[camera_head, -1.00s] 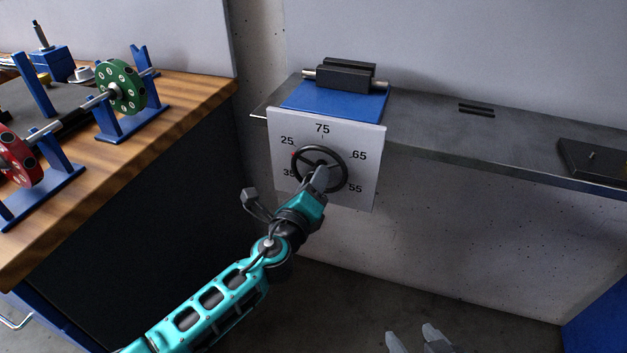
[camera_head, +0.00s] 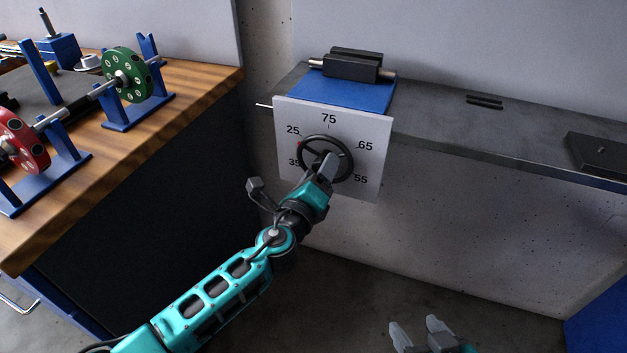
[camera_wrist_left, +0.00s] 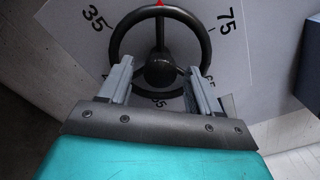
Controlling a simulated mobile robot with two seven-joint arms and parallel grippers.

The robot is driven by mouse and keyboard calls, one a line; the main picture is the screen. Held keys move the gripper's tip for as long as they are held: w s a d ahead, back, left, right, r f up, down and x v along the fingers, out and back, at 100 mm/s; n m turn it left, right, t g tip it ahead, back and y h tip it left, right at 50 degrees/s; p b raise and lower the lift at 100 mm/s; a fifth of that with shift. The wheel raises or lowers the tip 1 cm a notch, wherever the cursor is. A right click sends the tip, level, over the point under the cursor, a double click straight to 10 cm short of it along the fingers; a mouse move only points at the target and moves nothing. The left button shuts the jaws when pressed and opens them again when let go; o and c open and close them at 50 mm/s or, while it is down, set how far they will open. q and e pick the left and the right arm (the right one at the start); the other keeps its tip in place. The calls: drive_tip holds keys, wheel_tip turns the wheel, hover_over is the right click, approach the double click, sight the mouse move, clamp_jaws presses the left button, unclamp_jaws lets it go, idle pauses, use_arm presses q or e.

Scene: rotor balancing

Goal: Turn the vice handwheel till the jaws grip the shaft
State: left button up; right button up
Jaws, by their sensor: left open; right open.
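The black handwheel (camera_head: 314,141) sits on the white dial plate (camera_head: 376,132) on the front of the vice. The numbers 25, 35, 55, 65 and 75 show on the plate. My left gripper (camera_head: 328,165) is at the wheel; in the left wrist view its open fingers (camera_wrist_left: 160,88) stand either side of the hub (camera_wrist_left: 160,70), over the lower rim. A red mark shows at the rim's top there. The dark vice jaws (camera_head: 352,64) sit on a blue base (camera_head: 345,93), with a light shaft (camera_head: 316,63) showing at their ends. My right gripper (camera_head: 420,332) is open and empty at the bottom edge.
A wooden bench (camera_head: 205,95) at the left carries a rotor with a green disc (camera_head: 127,75) and a red disc (camera_head: 22,141) on blue stands. The grey shelf (camera_head: 430,112) is mostly clear, with a dark block (camera_head: 603,152) at the right.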

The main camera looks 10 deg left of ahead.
use_arm(q)
drive_tip(key=v, duration=1.3)
drive_tip(key=shift+p, duration=0.35)
drive_tip(key=shift+w+a, duration=0.1)
